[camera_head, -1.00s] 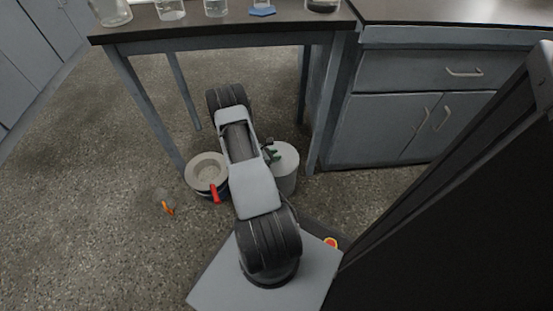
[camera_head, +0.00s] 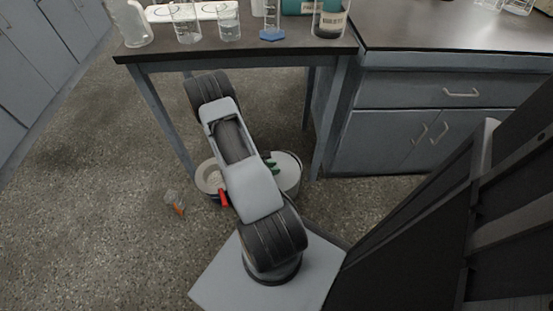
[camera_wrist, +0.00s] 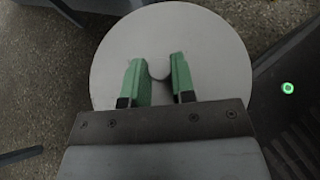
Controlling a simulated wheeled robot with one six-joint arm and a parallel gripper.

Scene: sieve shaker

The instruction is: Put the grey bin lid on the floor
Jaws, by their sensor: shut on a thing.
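The grey bin lid (camera_wrist: 215,45) is a round pale disc with a small round knob (camera_wrist: 159,70) at its middle. My gripper (camera_wrist: 157,62) has its two green fingers closed on either side of the knob. In the head view my gripper (camera_head: 270,164) is partly hidden behind my arm, over the lid (camera_head: 289,163). The pale round bin (camera_head: 292,186) is under the lid, close to the table leg. I cannot tell whether the lid rests on the bin or is slightly raised.
A pale round container (camera_head: 207,174) with a red item (camera_head: 223,198) stands left of the bin. A small clear and orange object (camera_head: 174,204) lies on the floor. Glassware stands on the table (camera_head: 260,48). Open floor (camera_head: 100,220) lies to the left.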

